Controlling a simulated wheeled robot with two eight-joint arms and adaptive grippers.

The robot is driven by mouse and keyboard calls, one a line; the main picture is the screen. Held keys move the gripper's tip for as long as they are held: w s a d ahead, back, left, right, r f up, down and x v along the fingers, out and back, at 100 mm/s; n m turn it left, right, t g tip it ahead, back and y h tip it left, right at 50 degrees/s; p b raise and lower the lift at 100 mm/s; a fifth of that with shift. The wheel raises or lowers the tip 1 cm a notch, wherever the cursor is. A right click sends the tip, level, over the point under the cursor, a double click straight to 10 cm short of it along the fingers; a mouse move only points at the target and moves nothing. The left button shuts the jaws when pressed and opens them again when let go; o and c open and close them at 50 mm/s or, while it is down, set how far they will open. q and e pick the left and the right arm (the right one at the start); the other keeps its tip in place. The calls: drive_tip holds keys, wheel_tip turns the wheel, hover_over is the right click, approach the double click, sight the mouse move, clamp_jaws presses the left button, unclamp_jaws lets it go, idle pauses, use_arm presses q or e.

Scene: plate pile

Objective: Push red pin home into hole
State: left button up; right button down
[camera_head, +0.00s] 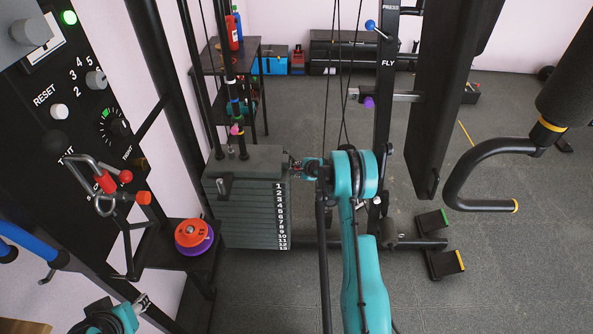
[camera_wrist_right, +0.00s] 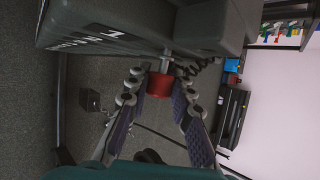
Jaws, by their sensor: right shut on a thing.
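The weight stack (camera_head: 248,210) stands left of centre in the head view, its numbered plates facing right. My right gripper (camera_head: 304,168) is at its numbered face near the top, beside the plate marked 1. In the right wrist view my right gripper (camera_wrist_right: 160,76) is shut on the red pin (camera_wrist_right: 160,86), with one finger on each side of its red head. A short grey length of shaft (camera_wrist_right: 166,63) shows between the head and the stack (camera_wrist_right: 120,30). The pin's tip and the hole are hidden. My left gripper (camera_head: 140,304) is partly visible at the lower left; its jaw state is unclear.
A control panel (camera_head: 85,100) stands at the left. A small shelf (camera_head: 165,250) holds orange and purple discs (camera_head: 194,237). A black upright (camera_head: 385,110) and a bent handle (camera_head: 490,150) are at the right. Grey floor (camera_head: 520,240) is open at the lower right.

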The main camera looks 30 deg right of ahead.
drive_tip(key=s+d, duration=0.4)
drive_tip(key=d, duration=0.3)
drive_tip(key=shift+s, duration=0.15)
idle(0.8)
drive_tip(key=shift+h, duration=0.3)
drive_tip(key=shift+f, duration=0.1)
wheel_tip(320, 180, down, 8)
idle(1.6)
idle(0.3)
drive_tip(key=shift+w+a, duration=0.4)
drive_tip(key=shift+a, duration=0.3)
